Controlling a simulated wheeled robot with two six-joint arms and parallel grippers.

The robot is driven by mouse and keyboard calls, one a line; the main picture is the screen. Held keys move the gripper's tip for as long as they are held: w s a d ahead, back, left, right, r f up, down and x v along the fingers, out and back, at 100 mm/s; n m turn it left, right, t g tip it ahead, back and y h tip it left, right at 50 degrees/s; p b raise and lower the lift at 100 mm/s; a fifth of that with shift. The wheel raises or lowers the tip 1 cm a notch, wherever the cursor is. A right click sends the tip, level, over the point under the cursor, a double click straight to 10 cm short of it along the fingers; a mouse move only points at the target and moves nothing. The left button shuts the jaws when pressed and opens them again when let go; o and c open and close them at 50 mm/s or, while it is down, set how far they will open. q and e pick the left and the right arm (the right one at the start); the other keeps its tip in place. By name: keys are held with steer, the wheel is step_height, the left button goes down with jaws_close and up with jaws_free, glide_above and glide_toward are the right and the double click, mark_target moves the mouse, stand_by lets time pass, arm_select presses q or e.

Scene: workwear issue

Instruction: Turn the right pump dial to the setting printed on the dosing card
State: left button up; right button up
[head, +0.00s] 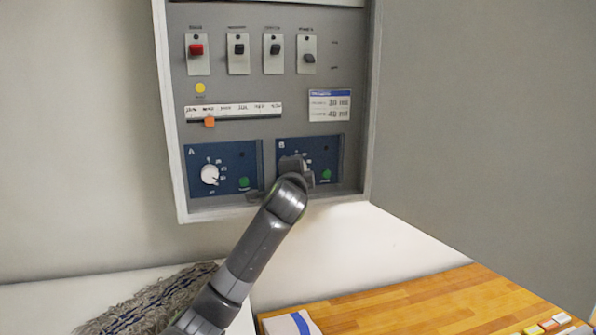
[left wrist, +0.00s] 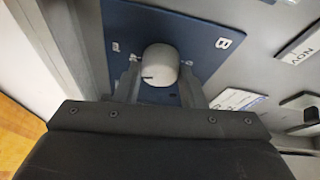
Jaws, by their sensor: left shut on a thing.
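The right pump panel (head: 337,150), a blue plate marked B, sits low on the right in the wall cabinet. Its white dial (left wrist: 160,65) shows in the left wrist view between the fingers of my left gripper (left wrist: 160,85), which is shut on it. The dial has a dark pointer mark on its rim. In the head view my left gripper (head: 298,172) covers the dial and most of its scale. The dosing card (head: 330,105), white with a blue header, is above panel B; its two lines seem to read 30 ml and 40 ml. My right gripper is not in view.
Panel A (head: 230,155) with its own white dial (head: 209,174) and green button is to the left. Above are several toggle switches, one red (head: 196,49), and an orange slider (head: 209,121). A wooden surface (head: 400,305) and a grey fringed mat (head: 150,300) lie below.

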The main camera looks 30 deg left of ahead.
arm_select(q)
steer(key=o, duration=1)
steer(key=v, duration=1.7)
steer(key=shift+s+f, duration=0.1)
steer(key=shift+s, duration=0.1)
